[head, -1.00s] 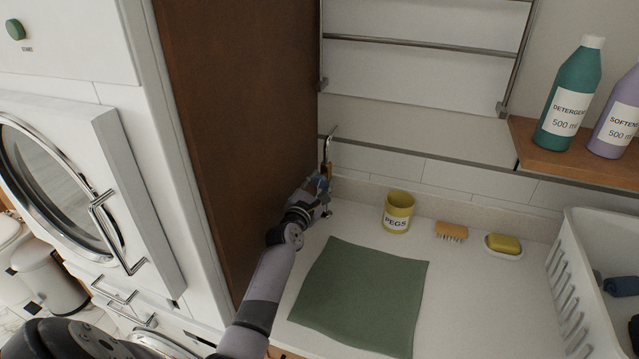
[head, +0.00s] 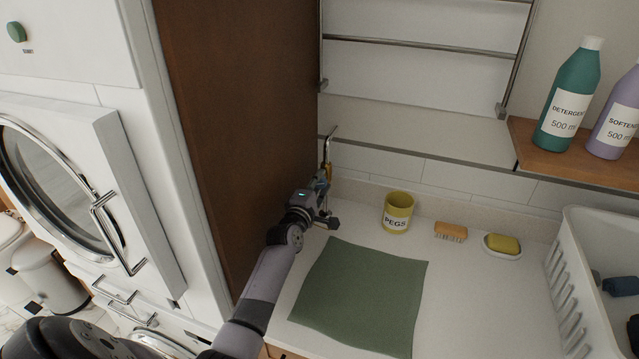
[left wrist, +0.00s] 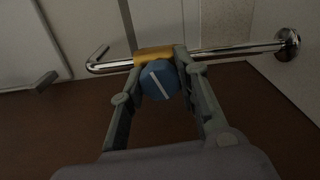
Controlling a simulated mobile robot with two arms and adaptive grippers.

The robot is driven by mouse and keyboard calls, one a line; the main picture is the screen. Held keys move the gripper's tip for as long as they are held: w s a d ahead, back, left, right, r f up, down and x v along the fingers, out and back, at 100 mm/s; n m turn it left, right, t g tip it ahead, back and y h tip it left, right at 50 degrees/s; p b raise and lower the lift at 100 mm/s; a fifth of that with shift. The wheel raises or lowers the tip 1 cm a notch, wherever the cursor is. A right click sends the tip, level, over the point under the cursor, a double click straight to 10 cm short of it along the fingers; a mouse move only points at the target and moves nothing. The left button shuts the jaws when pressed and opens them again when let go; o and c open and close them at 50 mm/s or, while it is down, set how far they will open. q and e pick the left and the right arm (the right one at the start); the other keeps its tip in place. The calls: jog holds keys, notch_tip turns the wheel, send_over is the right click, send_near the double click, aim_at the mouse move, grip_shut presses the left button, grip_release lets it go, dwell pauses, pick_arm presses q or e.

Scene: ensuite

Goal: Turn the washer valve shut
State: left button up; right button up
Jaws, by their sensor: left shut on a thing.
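The washer valve has a round blue knob (left wrist: 159,80) with a white line across its face, on a brass body (left wrist: 154,55) set in a chrome pipe (left wrist: 235,49). In the left wrist view my left gripper (left wrist: 160,85) has one finger on each side of the knob and is shut on it. The white line is slanted, from upper left to lower right. In the head view my left gripper (head: 323,195) is at the valve, by the brown panel, and hides most of the knob. My right gripper is not in view.
The brown panel (head: 235,120) stands close left of my gripper. A yellow pegs cup (head: 398,212), a brush (head: 450,231) and a soap dish (head: 502,251) stand to the right. A green cloth (head: 360,295) lies on the counter. A rail (head: 420,156) runs above.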

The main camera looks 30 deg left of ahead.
pick_arm(q)
jog(key=shift+f+m, duration=0.1)
jog(key=shift+m, duration=1.9)
jog(key=o, duration=1.2)
jog(key=shift+s, duration=0.1)
jog(key=v, duration=1.1)
jog(key=shift+s+d, duration=0.2)
jog(key=shift+s, duration=0.2)
